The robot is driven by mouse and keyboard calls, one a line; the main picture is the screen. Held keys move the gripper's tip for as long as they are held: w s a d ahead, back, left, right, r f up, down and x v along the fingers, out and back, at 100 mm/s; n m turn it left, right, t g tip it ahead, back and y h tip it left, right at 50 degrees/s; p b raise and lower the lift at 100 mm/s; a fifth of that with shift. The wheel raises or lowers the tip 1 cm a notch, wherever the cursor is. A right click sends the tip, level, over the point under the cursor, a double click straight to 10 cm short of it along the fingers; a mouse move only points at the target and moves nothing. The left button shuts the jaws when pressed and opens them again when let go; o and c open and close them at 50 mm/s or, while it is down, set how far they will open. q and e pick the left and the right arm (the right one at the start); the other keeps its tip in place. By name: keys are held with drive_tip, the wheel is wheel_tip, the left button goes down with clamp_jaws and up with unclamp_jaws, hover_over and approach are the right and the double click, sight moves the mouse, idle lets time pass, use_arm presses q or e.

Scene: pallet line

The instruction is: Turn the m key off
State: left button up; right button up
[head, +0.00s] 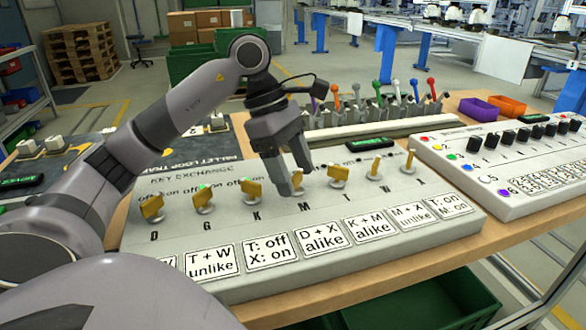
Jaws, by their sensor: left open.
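The m key (297,184) is a yellow key in the grey key panel (320,270), above the letter M and fourth from the left in the row. My left gripper (294,180) is open, pointing down at the m key, with its two dark fingers around or just in front of it. The fingers hide part of the key, so I cannot tell its turn or whether they touch it. My right gripper is not in view.
Other yellow keys stand close on both sides, such as the K key (252,190) and the T key (338,176). Printed rule cards (270,251) line the panel's front. Behind is a row of coloured levers (375,100); a knob panel (510,150) stands right.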

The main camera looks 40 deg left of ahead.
use_arm(q)
drive_tip(key=c, duration=1.1)
drive_tip(key=shift+o, duration=0.2)
drive_tip(key=shift+n, duration=0.3)
drive_tip(key=n+t, duration=0.1)
drive_tip(key=n, duration=0.1)
drive_tip(key=shift+s+n+y, duration=0.1)
drive_tip(key=shift+n+y, duration=0.3)
drive_tip(key=n+t+y, duration=0.1)
drive_tip(key=n, duration=0.3)
drive_tip(key=shift+d, duration=0.15)
drive_tip(key=n+y, duration=0.1)
drive_tip(key=n, duration=0.2)
drive_tip(key=n+t+y+p, duration=0.1)
drive_tip(key=n, duration=0.1)
drive_tip(key=shift+s+d+r+n, duration=0.1)
drive_tip(key=shift+d+n, duration=0.05)
drive_tip(key=shift+n, duration=0.25)
drive_tip(key=shift+d+n+y+p, duration=0.1)
drive_tip(key=shift+n+y+p, duration=0.75)
drive_tip(key=shift+n, duration=1.45)
